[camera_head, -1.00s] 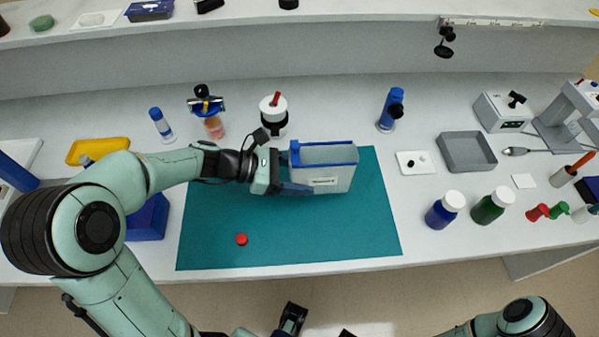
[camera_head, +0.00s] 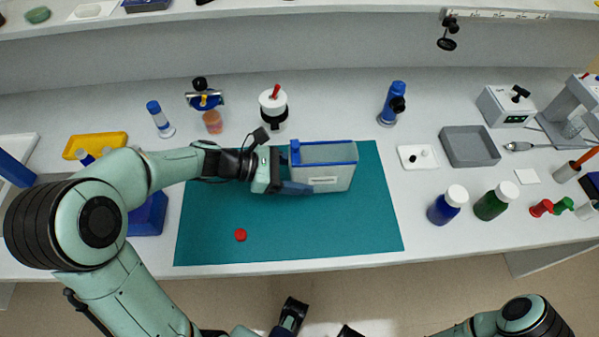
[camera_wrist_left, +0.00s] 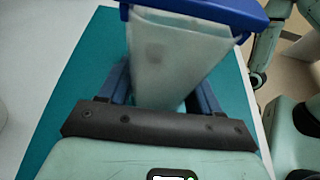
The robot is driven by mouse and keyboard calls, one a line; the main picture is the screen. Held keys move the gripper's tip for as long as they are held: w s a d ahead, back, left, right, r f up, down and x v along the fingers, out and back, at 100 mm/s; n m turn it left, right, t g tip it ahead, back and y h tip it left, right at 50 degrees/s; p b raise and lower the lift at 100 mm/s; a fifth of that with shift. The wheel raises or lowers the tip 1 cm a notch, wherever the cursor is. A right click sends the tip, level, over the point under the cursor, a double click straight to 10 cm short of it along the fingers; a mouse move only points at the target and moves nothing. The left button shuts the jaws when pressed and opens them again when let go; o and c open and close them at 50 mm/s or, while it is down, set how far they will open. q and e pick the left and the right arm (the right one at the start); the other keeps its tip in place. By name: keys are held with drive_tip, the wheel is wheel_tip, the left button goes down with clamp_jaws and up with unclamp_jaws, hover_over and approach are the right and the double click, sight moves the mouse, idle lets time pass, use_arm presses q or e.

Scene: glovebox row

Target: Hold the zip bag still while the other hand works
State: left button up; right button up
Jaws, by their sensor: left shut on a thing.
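The zip bag (camera_head: 325,179) is a pale translucent pouch with a blue zip rim and a white label. It stands upright on the teal mat (camera_head: 290,235), rim on top. My left gripper (camera_head: 296,187) comes in from the left and is shut on the bag's lower left side. In the left wrist view, the bag (camera_wrist_left: 170,55) sits between the two blue fingers (camera_wrist_left: 163,90). The fingers hide part of its lower sides. Part of my right arm shows at the bottom right of the head view; its jaws cannot be made out clearly.
A red cap (camera_head: 240,235) lies on the mat. Behind the mat stand a white pot (camera_head: 273,103) and a blue bottle (camera_head: 392,103). To the right are a grey tray (camera_head: 468,146), blue (camera_head: 446,206) and green (camera_head: 491,204) bottles. The mat's right part is clear.

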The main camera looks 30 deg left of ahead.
use_arm(q)
drive_tip(key=shift+f+b, duration=0.85)
drive_tip(key=shift+f, duration=0.35)
idle(0.4)
idle(1.1)
